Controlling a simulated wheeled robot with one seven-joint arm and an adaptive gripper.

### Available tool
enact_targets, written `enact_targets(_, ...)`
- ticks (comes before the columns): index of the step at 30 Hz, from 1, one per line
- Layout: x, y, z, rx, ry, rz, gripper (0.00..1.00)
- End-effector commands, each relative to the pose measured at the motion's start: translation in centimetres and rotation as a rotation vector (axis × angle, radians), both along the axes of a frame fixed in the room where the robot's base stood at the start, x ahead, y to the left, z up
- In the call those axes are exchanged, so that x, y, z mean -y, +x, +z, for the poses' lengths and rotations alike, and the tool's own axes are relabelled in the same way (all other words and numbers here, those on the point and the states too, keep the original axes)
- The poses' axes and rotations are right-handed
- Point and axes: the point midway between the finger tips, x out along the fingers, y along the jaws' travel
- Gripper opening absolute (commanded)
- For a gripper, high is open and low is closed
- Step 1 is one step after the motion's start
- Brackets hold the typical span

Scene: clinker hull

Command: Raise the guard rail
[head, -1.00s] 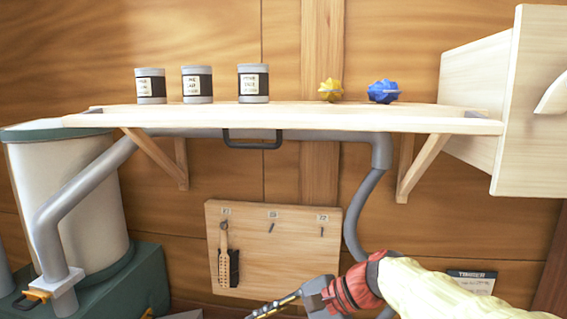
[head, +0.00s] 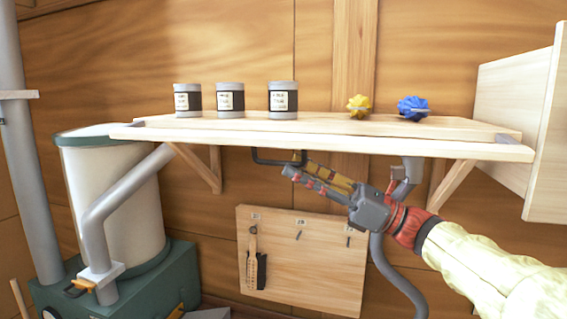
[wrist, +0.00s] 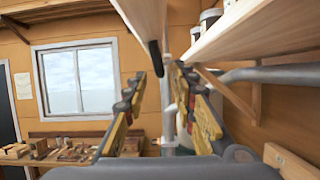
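The guard rail (head: 320,142) is the long pale strip along the front of the wall shelf, lying low at shelf level. A dark handle (head: 268,162) hangs under its middle. My gripper (head: 294,164) reaches in from the right, with its tips at the handle's right end. In the wrist view my gripper (wrist: 157,80) has its fingers apart, and the dark handle (wrist: 155,60) shows between the tips, closer to the left finger. Contact with the handle cannot be told. The rail (wrist: 142,14) shows at the top of the wrist view.
Several things stand on the shelf (head: 325,122): grey cans (head: 230,99), a yellow knob-like object (head: 359,105) and a blue one (head: 412,107). A bracket (head: 452,186) and grey pipe (head: 405,178) are near my arm. A tool board (head: 295,255) hangs below.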

Motion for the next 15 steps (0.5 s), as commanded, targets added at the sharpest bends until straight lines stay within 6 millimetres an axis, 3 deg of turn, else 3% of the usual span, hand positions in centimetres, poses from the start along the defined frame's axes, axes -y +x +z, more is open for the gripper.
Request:
enact_targets(7, -2.9, 1.0, 1.4, 0.001, 0.0, 0.001, 0.27)
enact_targets(15, -3.5, 1.3, 1.6, 0.0, 0.0, -0.001, 0.27)
